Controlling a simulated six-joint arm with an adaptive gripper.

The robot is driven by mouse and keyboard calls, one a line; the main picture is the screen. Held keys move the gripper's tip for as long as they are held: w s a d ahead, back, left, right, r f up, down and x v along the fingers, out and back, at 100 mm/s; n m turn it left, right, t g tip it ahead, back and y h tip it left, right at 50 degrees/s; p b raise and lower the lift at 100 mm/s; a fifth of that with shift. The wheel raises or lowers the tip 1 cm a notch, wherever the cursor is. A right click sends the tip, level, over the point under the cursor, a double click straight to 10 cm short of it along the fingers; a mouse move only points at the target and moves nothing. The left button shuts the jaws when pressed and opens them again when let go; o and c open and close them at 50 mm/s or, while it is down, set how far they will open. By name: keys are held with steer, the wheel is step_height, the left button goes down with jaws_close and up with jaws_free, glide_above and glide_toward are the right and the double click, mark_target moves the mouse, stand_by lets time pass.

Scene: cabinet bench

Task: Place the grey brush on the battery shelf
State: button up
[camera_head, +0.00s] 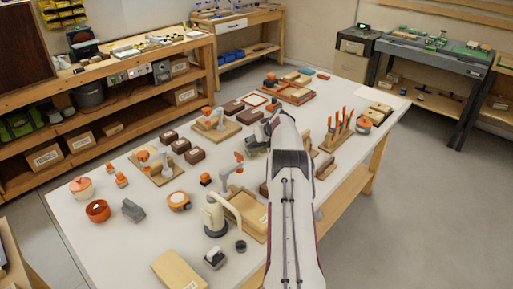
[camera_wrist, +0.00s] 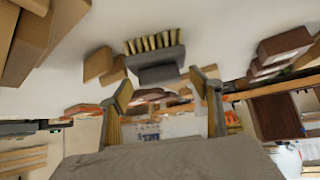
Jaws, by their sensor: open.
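The grey brush (camera_wrist: 155,57) shows in the upper middle of the wrist view, with a row of yellowish bristles along one side. It lies on the white table, just beyond my open fingers. My gripper (camera_wrist: 162,88) is open and empty, one finger to either side of the brush's near end in the picture. In the head view my arm reaches over the table and hides much of what is near its tip; I cannot make out the brush there for sure. I cannot tell which surface is the battery shelf.
Wooden blocks (camera_wrist: 98,64) lie left of the brush in the wrist view. In the head view the white table (camera_head: 130,255) holds several small tools and fixtures. A wooden shelf bench (camera_head: 90,83) stands at the left, and a dark bench (camera_head: 432,60) at the back right.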

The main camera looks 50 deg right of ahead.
steer(key=shift+w+d+f, duration=0.1)
steer(key=shift+w+f, duration=0.05)
stand_by(0.5)
steer(key=c, duration=1.4)
step_height(320, 180, up, 10)
steer(key=shift+r, duration=0.1)
steer(key=shift+w, duration=0.1)
stand_by(0.5)
